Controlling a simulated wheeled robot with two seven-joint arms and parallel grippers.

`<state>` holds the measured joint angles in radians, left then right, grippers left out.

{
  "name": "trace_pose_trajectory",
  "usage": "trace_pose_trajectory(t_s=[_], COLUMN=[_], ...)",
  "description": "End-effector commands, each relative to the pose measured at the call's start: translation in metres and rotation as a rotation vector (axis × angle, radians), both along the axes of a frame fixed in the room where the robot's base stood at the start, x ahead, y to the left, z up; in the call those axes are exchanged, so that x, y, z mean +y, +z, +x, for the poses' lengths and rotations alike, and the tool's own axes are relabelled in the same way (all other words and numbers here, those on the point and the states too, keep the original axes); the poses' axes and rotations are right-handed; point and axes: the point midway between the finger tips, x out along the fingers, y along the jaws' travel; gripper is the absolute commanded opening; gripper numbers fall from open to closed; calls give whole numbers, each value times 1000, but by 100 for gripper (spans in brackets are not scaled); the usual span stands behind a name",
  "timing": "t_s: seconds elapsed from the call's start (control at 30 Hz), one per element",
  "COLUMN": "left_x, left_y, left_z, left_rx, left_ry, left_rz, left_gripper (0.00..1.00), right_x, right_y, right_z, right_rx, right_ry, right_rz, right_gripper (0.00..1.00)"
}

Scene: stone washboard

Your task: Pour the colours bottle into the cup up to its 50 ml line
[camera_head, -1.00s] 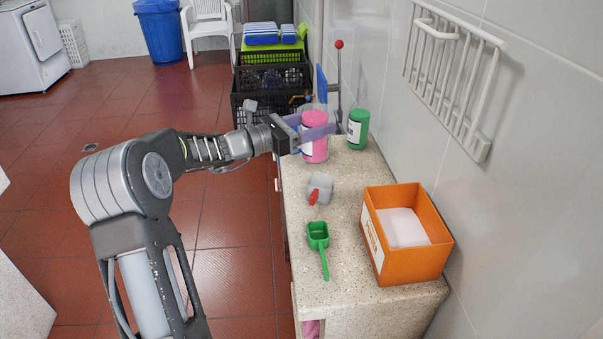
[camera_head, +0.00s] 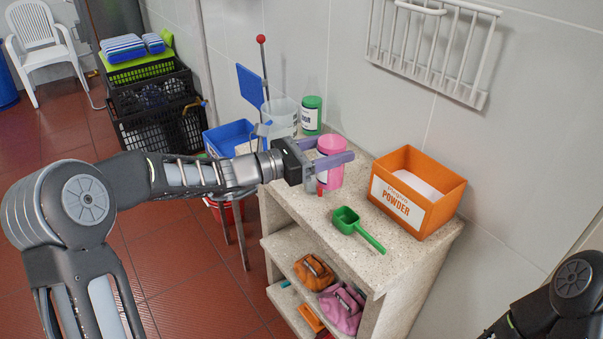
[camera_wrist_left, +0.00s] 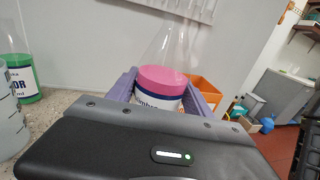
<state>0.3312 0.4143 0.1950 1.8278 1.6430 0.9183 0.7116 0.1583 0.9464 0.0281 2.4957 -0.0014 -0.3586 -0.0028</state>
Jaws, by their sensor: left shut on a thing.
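My left gripper (camera_head: 336,152) is shut on the pink bottle (camera_head: 331,146), with its purple fingers around it. The bottle is upright; I cannot tell whether its base is clear of the counter. In the left wrist view its pink top (camera_wrist_left: 163,79) shows, with the label partly hidden. My right gripper is outside the frame.
A blue panel on a red-knobbed stand (camera_head: 262,41) rises behind. A blue bin (camera_head: 226,138) is beyond the counter's left side.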

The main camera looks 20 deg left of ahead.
Motion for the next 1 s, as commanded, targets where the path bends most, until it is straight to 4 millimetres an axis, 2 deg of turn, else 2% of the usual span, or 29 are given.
trace_pose_trajectory(t_s=[0.37,0.8,1.0], left_x=[-1,-1,0], left_y=[4,11,-2], left_z=[0,0,0], left_rx=[6,148,230], left_ry=[-1,-1,-1], left_rz=[-7,-106,-164], left_gripper=[0,0,0], right_x=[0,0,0], right_y=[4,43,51], right_z=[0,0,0], right_rx=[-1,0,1], right_ry=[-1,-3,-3], right_rz=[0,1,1], right_gripper=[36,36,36])
